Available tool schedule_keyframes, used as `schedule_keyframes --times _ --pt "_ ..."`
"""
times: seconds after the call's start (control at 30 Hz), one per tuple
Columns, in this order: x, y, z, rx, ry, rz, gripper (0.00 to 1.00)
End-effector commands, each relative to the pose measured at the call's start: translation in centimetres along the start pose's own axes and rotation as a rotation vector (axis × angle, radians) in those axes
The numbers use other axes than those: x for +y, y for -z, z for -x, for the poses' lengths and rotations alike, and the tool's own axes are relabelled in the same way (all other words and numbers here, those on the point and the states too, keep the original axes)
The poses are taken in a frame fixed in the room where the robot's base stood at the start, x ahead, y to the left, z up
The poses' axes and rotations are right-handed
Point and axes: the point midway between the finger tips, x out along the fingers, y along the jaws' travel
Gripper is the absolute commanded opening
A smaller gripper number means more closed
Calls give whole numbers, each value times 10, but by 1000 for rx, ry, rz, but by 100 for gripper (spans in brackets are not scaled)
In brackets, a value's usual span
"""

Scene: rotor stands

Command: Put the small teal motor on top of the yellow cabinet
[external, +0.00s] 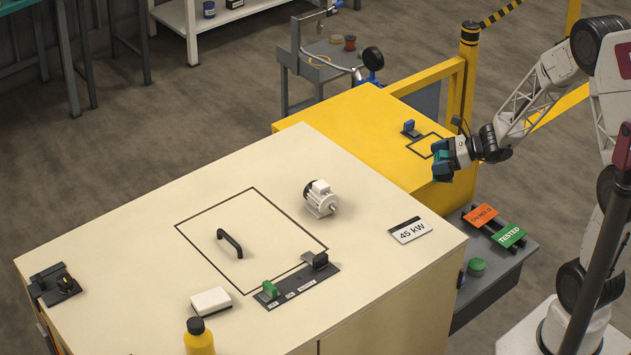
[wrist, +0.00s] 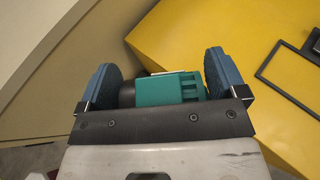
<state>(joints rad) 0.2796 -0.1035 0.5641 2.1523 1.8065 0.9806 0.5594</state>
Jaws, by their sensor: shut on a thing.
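The small teal motor (wrist: 168,89) is held between the two blue finger pads of my gripper (wrist: 165,85) in the wrist view. In the external view the motor (external: 441,168) shows partly, at the end of my gripper (external: 446,158), whose pads hide some of it. The yellow cabinet (external: 340,120) stands behind the cream cabinet. My gripper is at the right front edge of the yellow top, near the black outlined square (external: 428,145). I cannot tell the exact height of the motor over the edge.
A blue and grey part (external: 410,129) stands on the yellow top beside the outline. The cream cabinet (external: 120,220) carries a silver motor (external: 320,199), a black handle (external: 230,242) and a sign (external: 410,230). A yellow post (external: 468,80) rises behind. Much of the yellow top is clear.

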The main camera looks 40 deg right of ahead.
Motion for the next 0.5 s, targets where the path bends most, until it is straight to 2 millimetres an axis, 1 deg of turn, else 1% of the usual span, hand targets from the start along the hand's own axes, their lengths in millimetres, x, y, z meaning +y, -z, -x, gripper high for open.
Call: schedule_keyframes --times 0.27,0.5 --pt "-2 -1 -1 0 0 1 46" --pt "-15 -4 -14 0 -1 0 46"
